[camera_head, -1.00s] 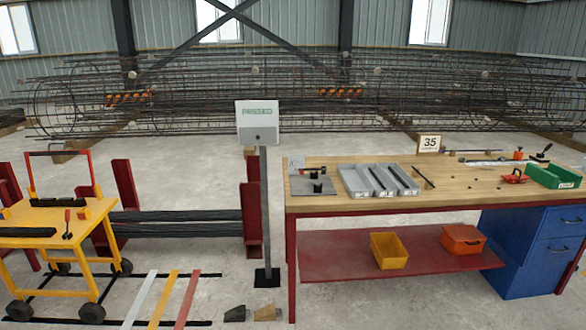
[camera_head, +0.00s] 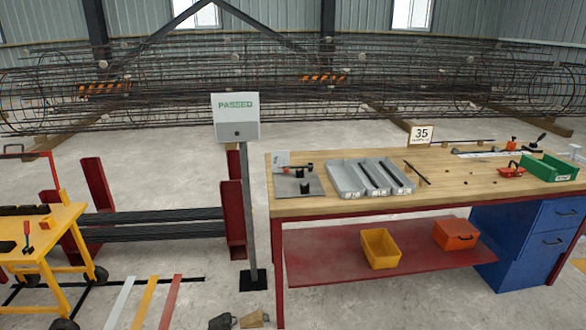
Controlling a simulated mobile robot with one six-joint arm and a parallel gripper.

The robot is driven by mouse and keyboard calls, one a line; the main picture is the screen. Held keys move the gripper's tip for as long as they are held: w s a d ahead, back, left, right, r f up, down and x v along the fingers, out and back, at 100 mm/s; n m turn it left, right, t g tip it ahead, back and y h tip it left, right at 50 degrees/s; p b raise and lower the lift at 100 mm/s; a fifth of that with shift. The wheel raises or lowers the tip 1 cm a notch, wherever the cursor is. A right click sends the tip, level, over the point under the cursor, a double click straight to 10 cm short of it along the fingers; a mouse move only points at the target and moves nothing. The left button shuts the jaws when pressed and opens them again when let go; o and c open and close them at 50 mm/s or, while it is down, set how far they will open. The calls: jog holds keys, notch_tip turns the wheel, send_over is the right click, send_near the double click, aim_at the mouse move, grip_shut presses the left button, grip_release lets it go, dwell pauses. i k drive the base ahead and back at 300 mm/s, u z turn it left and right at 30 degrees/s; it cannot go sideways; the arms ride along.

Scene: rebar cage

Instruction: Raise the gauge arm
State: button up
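A grey plate fixture (camera_head: 312,188) with black posts and a small white card (camera_head: 282,159) stands at the left end of the wooden bench (camera_head: 440,192). At the bench's far right is a small device with a black-knobbed lever (camera_head: 540,138), tilted up. I cannot tell which of these, if either, carries the gauge arm; the parts are too small. My gripper is not in view.
A grey tray (camera_head: 345,180) with channels, a "35" card (camera_head: 421,135), a red tool (camera_head: 511,170) and a green bin (camera_head: 549,168) are on the bench. A "PASSED" sign post (camera_head: 249,210) stands left of it. A yellow cart (camera_head: 40,235) is at far left. Rebar cages lie behind.

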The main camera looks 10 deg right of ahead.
aim_at(287, 168)
jog(key=u, duration=0.3)
jog(key=i, duration=1.3)
jog(key=u, duration=0.9)
jog(key=i, duration=0.65)
jog(key=u, duration=0.75)
jog(key=i, duration=0.55)
jog(key=u, duration=0.2)
